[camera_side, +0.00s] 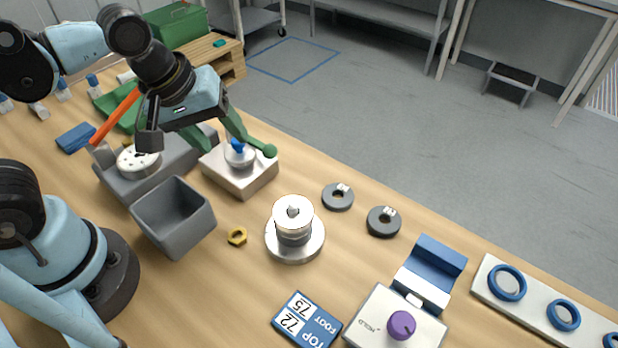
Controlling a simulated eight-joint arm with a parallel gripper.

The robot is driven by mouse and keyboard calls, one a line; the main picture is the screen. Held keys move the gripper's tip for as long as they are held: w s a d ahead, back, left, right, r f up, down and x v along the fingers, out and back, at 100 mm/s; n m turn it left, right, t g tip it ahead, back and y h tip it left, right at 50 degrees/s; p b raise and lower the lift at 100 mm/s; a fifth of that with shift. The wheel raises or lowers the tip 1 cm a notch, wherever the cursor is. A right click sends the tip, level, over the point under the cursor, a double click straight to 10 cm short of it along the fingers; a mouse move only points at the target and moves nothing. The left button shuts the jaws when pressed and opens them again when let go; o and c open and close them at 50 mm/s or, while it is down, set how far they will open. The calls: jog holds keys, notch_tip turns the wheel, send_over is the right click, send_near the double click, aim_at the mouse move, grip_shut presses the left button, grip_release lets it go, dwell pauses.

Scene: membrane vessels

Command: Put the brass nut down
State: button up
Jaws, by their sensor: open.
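The brass nut (237,237) is a small yellow hexagonal ring. It lies flat on the wooden table, between the grey open bin and the round metal vessel (294,238), and nothing touches it. My gripper (185,140) is open at the upper left, away from the nut and farther back. Its green finger reaches down to the right near a pale block. I see nothing held.
The grey bin (172,218) stands left of the nut. A pale block (240,172) with a blue-topped piece is behind it. Two grey rings (383,222) lie to the right. A purple-knobbed box (397,325) and a blue label card (307,321) are in front.

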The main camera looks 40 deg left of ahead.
jog(key=w+a+r+m+t+y, duration=0.1)
jog(key=w+a+m+t, duration=0.1)
jog(key=a+m, duration=0.3)
jog(key=shift+w+a+m+t, duration=0.15)
jog(key=shift+a+m+t, duration=0.25)
jog(key=shift+m, duration=1.3)
